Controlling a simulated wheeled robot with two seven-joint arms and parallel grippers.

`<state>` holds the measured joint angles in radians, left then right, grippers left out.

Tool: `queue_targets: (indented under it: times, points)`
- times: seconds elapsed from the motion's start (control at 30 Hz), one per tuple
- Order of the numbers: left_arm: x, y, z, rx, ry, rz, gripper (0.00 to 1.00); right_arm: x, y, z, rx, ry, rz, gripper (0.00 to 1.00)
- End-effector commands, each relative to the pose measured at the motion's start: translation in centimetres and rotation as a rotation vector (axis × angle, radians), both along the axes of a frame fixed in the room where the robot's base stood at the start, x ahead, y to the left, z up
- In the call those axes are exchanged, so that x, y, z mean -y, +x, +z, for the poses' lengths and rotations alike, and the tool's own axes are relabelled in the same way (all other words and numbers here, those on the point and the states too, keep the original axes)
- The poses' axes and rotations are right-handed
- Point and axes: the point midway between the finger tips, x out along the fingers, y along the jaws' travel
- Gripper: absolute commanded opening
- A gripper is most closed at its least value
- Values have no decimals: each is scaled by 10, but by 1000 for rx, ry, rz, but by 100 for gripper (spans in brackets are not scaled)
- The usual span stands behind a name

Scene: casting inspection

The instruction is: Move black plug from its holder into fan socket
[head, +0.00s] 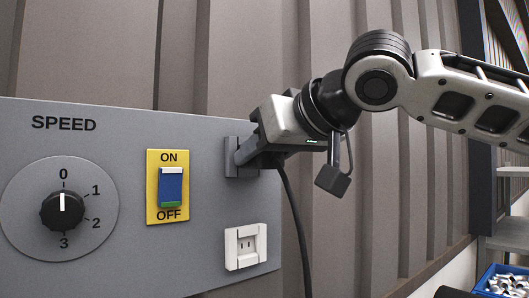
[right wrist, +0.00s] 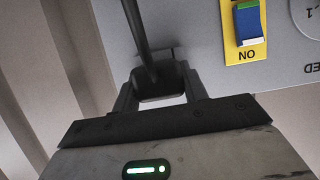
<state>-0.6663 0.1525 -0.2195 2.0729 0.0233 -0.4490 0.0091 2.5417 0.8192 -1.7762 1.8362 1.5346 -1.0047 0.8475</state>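The black plug (right wrist: 160,86) sits between the two fingers of my right gripper in the right wrist view, with its black cable running up from it. My right gripper (head: 240,157) is at the grey holder (head: 230,160) on the right edge of the panel, its fingers against both sides of the plug. In the head view the fingers hide the plug, and only its cable (head: 293,215) hangs down below. The fan socket (head: 245,246) is white and empty, low on the panel, below the holder. My left gripper is not in view.
The grey panel (head: 120,235) carries a speed dial (head: 62,210) set at 0 and a blue rocker switch (head: 171,187) on a yellow plate. A blue bin (head: 490,278) with metal parts stands at the far lower right. The space in front of the socket is clear.

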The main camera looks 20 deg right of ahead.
Motion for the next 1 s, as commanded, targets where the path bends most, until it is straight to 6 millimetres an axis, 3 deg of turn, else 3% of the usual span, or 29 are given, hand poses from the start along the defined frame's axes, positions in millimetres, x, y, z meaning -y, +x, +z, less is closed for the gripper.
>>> queue_targets:
  times: [0.03,0.1,0.13,1.0]
  points:
    - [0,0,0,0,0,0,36,0,0,0,0,0,0,40]
    - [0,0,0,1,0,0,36,0,0,0,0,0,0,21]
    - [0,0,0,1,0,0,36,0,0,0,0,0,0,16]
    - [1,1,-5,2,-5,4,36,9,-24,0,1,1,1,16]
